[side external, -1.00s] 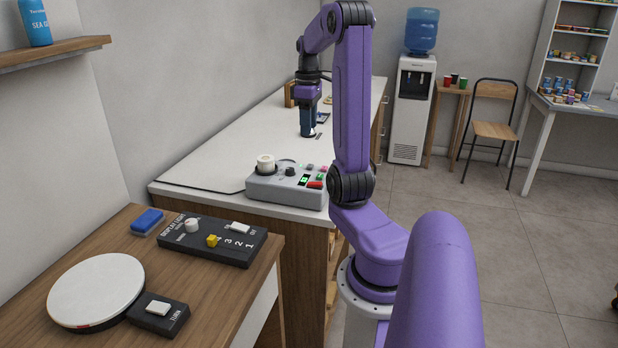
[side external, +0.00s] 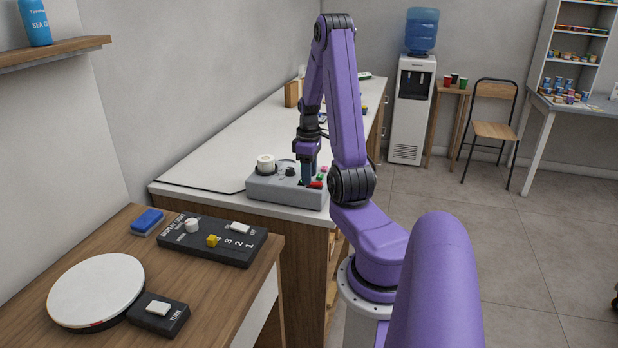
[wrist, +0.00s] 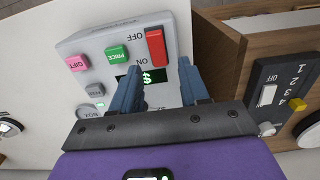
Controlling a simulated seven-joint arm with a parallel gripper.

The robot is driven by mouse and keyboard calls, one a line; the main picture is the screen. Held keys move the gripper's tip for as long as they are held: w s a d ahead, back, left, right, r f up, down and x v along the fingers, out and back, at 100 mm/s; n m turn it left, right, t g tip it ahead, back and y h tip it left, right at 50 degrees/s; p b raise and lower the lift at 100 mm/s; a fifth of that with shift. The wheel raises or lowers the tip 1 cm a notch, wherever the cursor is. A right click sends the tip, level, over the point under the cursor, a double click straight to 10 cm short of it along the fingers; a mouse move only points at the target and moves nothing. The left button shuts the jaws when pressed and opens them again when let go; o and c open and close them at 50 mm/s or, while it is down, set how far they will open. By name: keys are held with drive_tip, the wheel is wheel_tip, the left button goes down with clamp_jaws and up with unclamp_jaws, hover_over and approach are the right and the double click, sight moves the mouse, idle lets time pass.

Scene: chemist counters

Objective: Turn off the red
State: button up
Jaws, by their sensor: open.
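The red rocker switch (wrist: 155,47) sits on a grey control box (wrist: 95,45) in the wrist view, between printed OFF and ON labels. OFF is beside its far end and ON beside its near end. In the side view the red switch (side external: 316,185) shows at the right end of the grey box (side external: 262,188). My gripper (wrist: 161,78) is open and empty. Its two blue fingers are apart, just short of the switch's ON end in the wrist view. In the side view my gripper (side external: 306,180) is over the box beside the switch. Contact cannot be told.
A black switch panel (side external: 205,240) lies on the lower wooden counter. The white counter (side external: 225,142) behind is mostly clear.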

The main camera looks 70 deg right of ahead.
drive_tip(key=shift+f, duration=0.95)
clamp_jaws()
drive_tip(key=shift+t, duration=0.3)
drive_tip(key=shift+s+a+r+t, duration=0.1)
drive_tip(key=shift+s+r+t, duration=0.15)
drive_tip(key=shift+t, duration=0.65)
drive_tip(key=shift+s+t, duration=0.2)
drive_tip(key=shift+t, duration=0.7)
